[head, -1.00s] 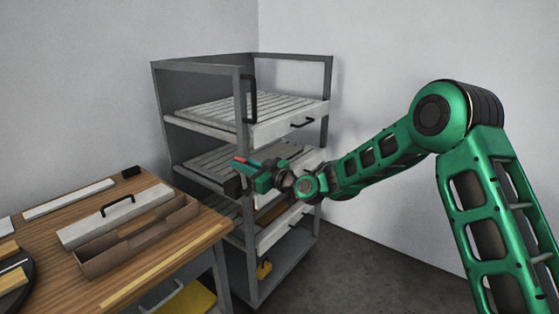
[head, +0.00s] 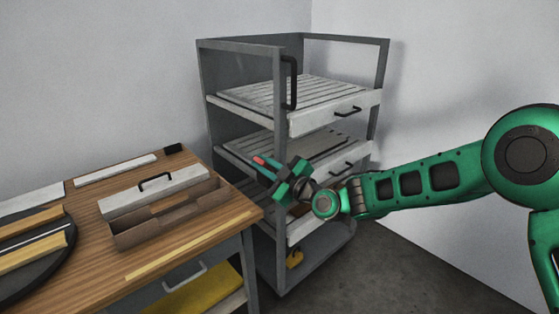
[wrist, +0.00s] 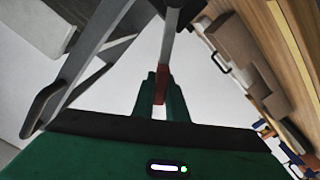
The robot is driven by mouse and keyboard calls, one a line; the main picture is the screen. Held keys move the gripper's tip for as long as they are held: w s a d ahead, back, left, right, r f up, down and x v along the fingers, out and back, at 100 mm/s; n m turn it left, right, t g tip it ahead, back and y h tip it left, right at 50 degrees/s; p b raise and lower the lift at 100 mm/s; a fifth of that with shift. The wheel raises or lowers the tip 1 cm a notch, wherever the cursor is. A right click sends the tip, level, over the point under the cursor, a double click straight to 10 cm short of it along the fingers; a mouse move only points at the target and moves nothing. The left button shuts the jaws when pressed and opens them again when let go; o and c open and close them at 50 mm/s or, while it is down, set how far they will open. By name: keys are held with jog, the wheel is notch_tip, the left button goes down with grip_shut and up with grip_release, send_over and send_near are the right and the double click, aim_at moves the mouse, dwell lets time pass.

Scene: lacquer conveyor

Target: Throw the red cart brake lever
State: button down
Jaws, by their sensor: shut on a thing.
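The red brake lever (head: 259,160) shows as a short red tip beside the front left post of the grey cart (head: 281,215) in the head view. My green gripper (head: 268,166) reaches in from the right, in front of that post, and is shut on the lever. In the wrist view the red lever (wrist: 170,50) runs down between my gripper's fingers (wrist: 160,95), with a grey bar above its red part. The lever's pivot is hidden in the head view.
The cart holds slatted trays (head: 300,92) with black handles. A yellow item (head: 295,258) sits low on the cart. Floor is clear at right.

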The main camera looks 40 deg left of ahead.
jog(key=shift+w+d+f, duration=0.25)
jog(key=shift+w+f, duration=0.1)
jog(key=shift+w, duration=0.05)
jog(key=c, duration=1.8)
grip_release()
jog(key=shift+o, duration=0.2)
jog(key=shift+s+a+r, duration=0.1)
jog(key=shift+s+r, duration=0.05)
jog(key=shift+s, duration=0.05)
jog(key=v, duration=1.1)
